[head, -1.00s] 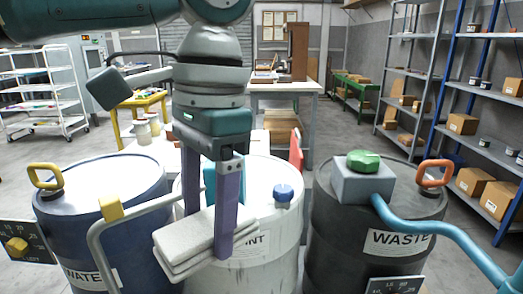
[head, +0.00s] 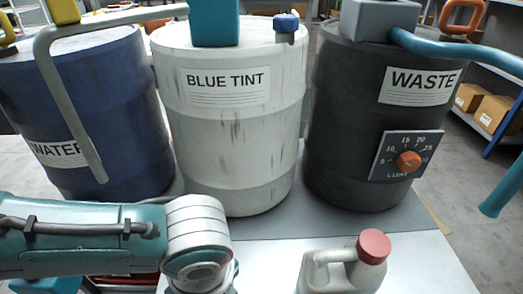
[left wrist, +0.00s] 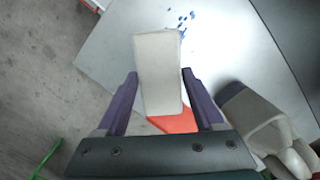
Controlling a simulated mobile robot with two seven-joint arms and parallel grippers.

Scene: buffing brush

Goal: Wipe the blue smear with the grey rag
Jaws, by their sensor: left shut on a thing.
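The grey rag (left wrist: 160,80), a pale folded pad, shows in the middle of the left wrist view. My left gripper (left wrist: 160,73) is shut on it, with a purple finger on either side. The blue smear (left wrist: 183,20) is a group of small blue spots on the pale tabletop (left wrist: 235,45), beyond the rag's far end and a little to the right. I cannot tell how high the rag is above the table. In the head view my left arm comes in at the lower left, and its gripper is out of frame. My right gripper is not in view.
Drums marked WATER (head: 95,110), BLUE TINT (head: 240,125) and WASTE (head: 345,125) stand along the table's back. A pale jug with a red cap (head: 374,246) stands at the front right. A flat red thing (left wrist: 172,124) lies below the rag.

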